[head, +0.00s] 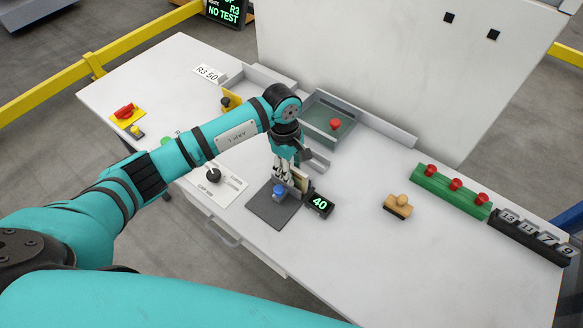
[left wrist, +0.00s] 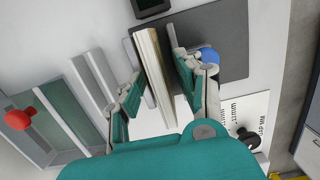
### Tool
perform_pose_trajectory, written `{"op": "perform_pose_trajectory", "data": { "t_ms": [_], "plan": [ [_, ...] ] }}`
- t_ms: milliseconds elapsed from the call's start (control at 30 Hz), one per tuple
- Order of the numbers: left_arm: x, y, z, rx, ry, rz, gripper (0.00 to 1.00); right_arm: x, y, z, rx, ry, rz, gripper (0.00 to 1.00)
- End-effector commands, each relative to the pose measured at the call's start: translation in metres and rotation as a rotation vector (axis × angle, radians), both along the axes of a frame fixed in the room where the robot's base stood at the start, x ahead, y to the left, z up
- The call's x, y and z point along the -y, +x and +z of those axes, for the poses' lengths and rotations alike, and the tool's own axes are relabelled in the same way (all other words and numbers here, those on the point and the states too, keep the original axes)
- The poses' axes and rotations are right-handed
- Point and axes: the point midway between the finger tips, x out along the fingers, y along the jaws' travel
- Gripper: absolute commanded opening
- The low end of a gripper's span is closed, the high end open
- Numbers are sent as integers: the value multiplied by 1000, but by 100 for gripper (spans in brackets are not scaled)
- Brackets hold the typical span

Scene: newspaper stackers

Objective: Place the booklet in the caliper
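The booklet (left wrist: 152,66) is a cream, thin block standing on edge between the grey jaws of the caliper (left wrist: 233,58) in the left wrist view. In the head view a sliver of the booklet (head: 302,179) shows beside my gripper. The caliper (head: 262,212) has a dark base, a blue knob (head: 279,192) and a display (head: 320,203) reading 40. My left gripper (head: 284,174) is above the caliper. In the left wrist view its fingers (left wrist: 158,88) are spread on either side of the booklet, with gaps visible. The booklet's lower edge is hidden. My right gripper is out of view.
A grey tray with a red knob (head: 335,124) stands behind the caliper. A wooden stamp (head: 398,206), a green block with red knobs (head: 450,191) and a dark number rack (head: 528,238) lie to the right. A lever plate (head: 228,189) is left. The table's front right is clear.

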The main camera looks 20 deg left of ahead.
Motion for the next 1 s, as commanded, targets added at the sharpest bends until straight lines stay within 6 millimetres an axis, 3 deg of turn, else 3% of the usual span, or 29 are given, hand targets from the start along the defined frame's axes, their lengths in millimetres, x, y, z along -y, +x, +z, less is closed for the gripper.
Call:
{"op": "perform_pose_trajectory", "data": {
  "t_ms": [300,367,800,1000],
  "plan": [
    [0,0,6,1,-1,0,36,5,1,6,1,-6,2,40],
    [-1,2,10,5,-2,0,36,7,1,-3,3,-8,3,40],
    [-11,5,98,5,0,0,36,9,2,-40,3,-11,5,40],
    [-13,5,119,1,0,1,36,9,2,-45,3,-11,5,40]
  ]
}}
